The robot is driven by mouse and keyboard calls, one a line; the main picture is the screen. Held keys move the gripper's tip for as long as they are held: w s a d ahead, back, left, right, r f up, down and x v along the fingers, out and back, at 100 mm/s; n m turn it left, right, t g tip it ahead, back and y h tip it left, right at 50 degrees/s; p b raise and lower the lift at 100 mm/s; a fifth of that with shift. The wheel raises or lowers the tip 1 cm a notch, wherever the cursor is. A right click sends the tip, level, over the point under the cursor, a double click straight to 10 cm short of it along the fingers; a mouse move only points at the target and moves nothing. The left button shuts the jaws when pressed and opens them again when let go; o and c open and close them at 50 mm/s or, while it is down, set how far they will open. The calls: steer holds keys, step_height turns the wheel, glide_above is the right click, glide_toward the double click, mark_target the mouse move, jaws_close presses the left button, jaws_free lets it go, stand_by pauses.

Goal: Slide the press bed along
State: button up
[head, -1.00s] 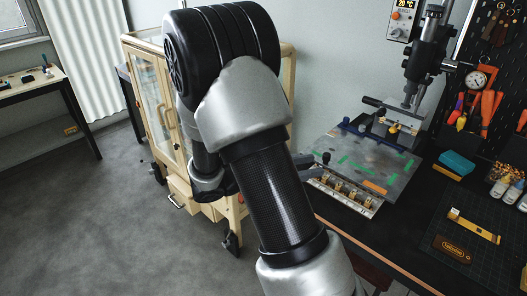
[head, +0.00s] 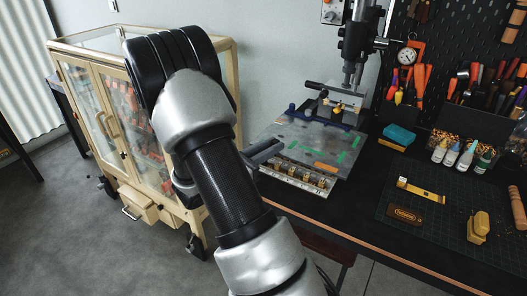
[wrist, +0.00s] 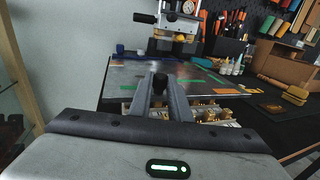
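The press (head: 357,50) stands at the back of the black bench, with a black lever at its left. Below it lies a flat grey plate (head: 322,133) with green and orange tape strips, which I take to be the press bed; it also shows in the wrist view (wrist: 125,80). My gripper (head: 268,150) is at the plate's near left edge. In the head view the knob is hidden.
A tray of brass pieces (head: 300,177) sits along the plate's front edge. A glass-fronted cabinet (head: 125,110) stands left of my arm.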

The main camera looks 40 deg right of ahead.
mark_target(291, 131)
jaws_close()
steer(key=shift+w+d+r+b, duration=0.15)
steer(key=shift+w+d, duration=0.75)
steer(key=shift+d, duration=1.2)
steer(key=shift+w+d+f+b, duration=0.15)
steer(key=shift+w+d, duration=0.7)
steer(key=shift+d, duration=1.2)
steer(key=shift+w+d+r+b, duration=0.1)
steer(key=shift+w+d+b, duration=0.15)
steer(key=shift+w+d, duration=1.25)
steer(key=o, duration=0.7)
jaws_free()
steer(key=shift+s+d, duration=0.5)
steer(key=shift+s, duration=0.15)
steer(key=shift+o, duration=0.2)
